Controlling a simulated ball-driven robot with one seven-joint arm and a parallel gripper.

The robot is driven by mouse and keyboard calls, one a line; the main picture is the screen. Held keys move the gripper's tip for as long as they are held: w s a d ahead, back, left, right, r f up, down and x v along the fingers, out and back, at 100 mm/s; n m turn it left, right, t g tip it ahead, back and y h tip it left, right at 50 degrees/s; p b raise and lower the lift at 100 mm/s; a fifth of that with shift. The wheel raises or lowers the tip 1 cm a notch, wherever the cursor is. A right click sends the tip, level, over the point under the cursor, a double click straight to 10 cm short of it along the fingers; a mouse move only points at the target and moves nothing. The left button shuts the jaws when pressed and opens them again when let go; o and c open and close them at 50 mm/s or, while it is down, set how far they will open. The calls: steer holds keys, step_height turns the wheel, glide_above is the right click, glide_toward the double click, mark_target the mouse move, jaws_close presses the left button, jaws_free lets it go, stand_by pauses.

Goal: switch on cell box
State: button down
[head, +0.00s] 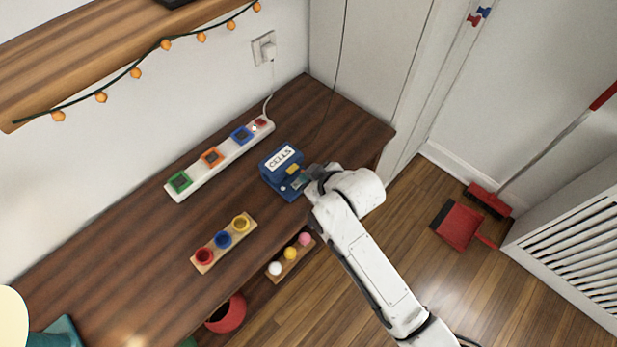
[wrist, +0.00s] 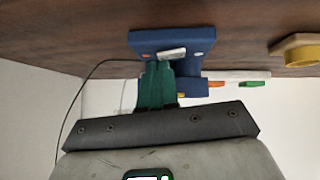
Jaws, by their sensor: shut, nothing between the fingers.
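The cell box (head: 268,178) is a blue box on the wooden shelf, with a white CELLS label and a yellow patch on top. In the wrist view the cell box (wrist: 145,40) shows a front face with a pale switch-like piece (wrist: 172,54), a small orange spot and a small white spot. My gripper (head: 301,182) is at the box's right-hand front side. In the wrist view my gripper (wrist: 158,70) has its green fingers shut and empty, just at the pale piece. I cannot tell whether they touch it. The switch's position is not clear.
A white power strip (head: 218,162) with green, orange and blue sockets lies behind the box, its cord running to a wall outlet (head: 264,48). A wooden holder (head: 207,266) with red, blue and yellow cups stands nearer the edge. A lower rack (head: 277,272) holds balls.

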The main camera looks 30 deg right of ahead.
steer(key=shift+f, duration=0.3)
steer(key=shift+d, duration=0.1)
steer(key=shift+w+d+f+m+y+p, duration=0.1)
steer(key=shift+d+f+m+y+p, duration=0.15)
steer(key=shift+y+p, duration=0.2)
steer(key=shift+a+f, duration=0.1)
steer(key=shift+f, duration=0.15)
steer(key=shift+a+r, duration=0.1)
steer(key=shift+s+a+r+p, duration=0.1)
steer(key=shift+s+a+p, duration=0.1)
steer(key=shift+a, duration=0.15)
steer(key=shift+s+a+r+p, duration=0.1)
steer(key=shift+a+p, duration=0.1)
steer(key=shift+a, duration=0.1)
